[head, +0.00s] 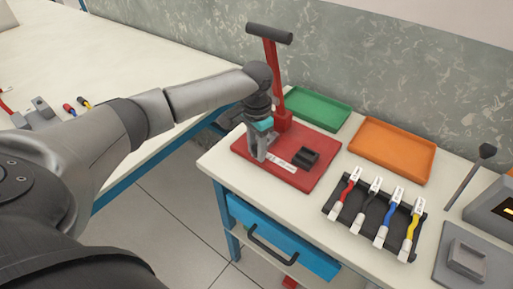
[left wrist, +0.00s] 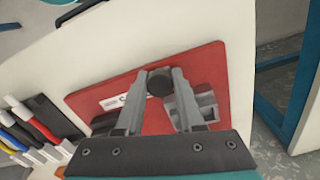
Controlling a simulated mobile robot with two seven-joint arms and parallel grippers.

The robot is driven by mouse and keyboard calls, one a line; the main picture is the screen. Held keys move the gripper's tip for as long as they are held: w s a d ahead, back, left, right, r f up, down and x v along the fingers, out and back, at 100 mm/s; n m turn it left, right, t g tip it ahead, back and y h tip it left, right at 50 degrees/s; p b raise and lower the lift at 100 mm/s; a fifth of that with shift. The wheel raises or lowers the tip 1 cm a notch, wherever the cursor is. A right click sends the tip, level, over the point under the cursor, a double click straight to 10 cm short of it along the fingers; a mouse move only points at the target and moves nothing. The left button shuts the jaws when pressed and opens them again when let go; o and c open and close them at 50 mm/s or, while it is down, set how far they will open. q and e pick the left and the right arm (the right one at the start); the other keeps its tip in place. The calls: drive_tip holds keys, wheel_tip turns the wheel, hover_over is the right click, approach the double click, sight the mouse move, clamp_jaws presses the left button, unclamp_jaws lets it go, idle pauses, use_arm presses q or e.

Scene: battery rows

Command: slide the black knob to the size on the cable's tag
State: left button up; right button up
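The red press plate (head: 318,180) lies on the white bench, with a white size strip (head: 281,162) along it. My left gripper (head: 258,158) is low over the plate's left part. In the left wrist view the round black knob (left wrist: 160,83) sits between its fingertips (left wrist: 160,76), which seem to touch it on both sides. The knob is hidden by the gripper in the head view. The strip's marks (left wrist: 118,101) are partly covered and too small to read. Red, black, blue and yellow cables with white tags (head: 397,193) lie in a black rack (head: 342,213); their tag writing is unreadable. My right gripper is out of view.
A red lever post with a black handle (head: 270,33) rises behind my gripper. A black block (head: 306,157) stands on the plate. Green (head: 318,108) and orange (head: 392,150) trays lie behind. A grey device (head: 497,207) and a grey block (head: 466,258) stand at the right.

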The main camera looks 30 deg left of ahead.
use_arm(q)
clamp_jaws()
idle(0.9)
